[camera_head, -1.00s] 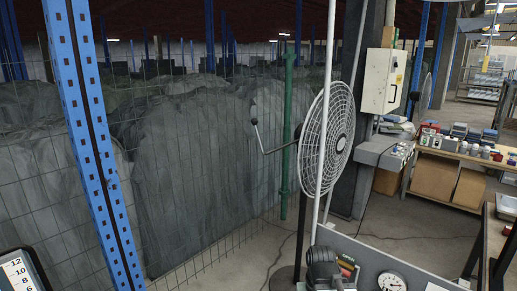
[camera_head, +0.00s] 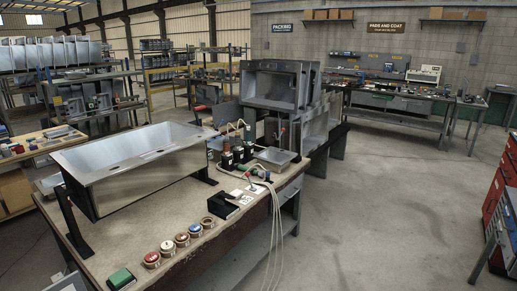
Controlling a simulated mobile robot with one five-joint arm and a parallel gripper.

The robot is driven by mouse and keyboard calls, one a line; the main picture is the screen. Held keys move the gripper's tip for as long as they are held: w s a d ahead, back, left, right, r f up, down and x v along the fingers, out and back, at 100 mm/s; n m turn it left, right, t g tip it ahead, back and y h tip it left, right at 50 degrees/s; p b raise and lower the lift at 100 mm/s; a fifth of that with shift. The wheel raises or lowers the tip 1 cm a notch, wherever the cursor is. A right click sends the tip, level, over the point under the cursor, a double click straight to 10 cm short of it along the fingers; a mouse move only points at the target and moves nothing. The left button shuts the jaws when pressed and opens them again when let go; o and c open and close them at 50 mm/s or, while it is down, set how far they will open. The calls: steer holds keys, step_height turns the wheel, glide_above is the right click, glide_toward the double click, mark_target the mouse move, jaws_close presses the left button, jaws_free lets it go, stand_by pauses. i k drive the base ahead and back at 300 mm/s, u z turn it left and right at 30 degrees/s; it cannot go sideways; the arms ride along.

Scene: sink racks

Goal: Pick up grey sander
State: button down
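I cannot pick out a grey sander with certainty. On the near workbench (camera_head: 185,255), several dark upright tools or bottles (camera_head: 238,150) stand right of the large metal sink (camera_head: 140,160), too small to identify. A green tool (camera_head: 255,171) with pale hoses lies in front of them. A black block-shaped item (camera_head: 222,205) lies nearer, and a green-topped block (camera_head: 119,278) lies at the bench's front corner. My gripper is not in view.
A row of round coloured discs or tins (camera_head: 182,240) lines the bench edge. Pale hoses (camera_head: 277,220) hang over its right side. Another metal sink (camera_head: 277,85) stands behind. Open concrete floor (camera_head: 390,200) lies to the right, with red cabinets (camera_head: 500,200) at the far right.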

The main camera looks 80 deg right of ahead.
mark_target(237, 149)
steer(key=z, duration=2.55)
